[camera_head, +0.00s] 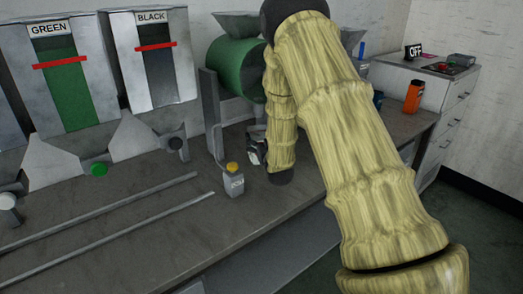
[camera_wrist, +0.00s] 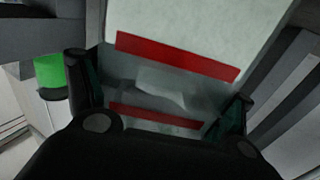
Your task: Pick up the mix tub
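I cannot pick out the mix tub for certain in either view. In the head view my gripper (camera_head: 257,150) is low over the bench, mostly hidden behind my arm, beside the green drum. In the wrist view the two dark fingers of my gripper (camera_wrist: 157,97) are wide apart. Between and beyond them is a pale grey surface with two red bands (camera_wrist: 176,56). I cannot tell whether this is a tub or a machine front, or whether the fingers touch it.
A small grey bottle with a yellow cap (camera_head: 233,182) stands on the bench (camera_head: 130,190). The GREEN hopper (camera_head: 68,85), the BLACK hopper (camera_head: 155,60) and the green drum (camera_head: 236,68) stand behind. Two rails (camera_head: 120,232) lie at front left. An orange bottle (camera_head: 413,97) stands right.

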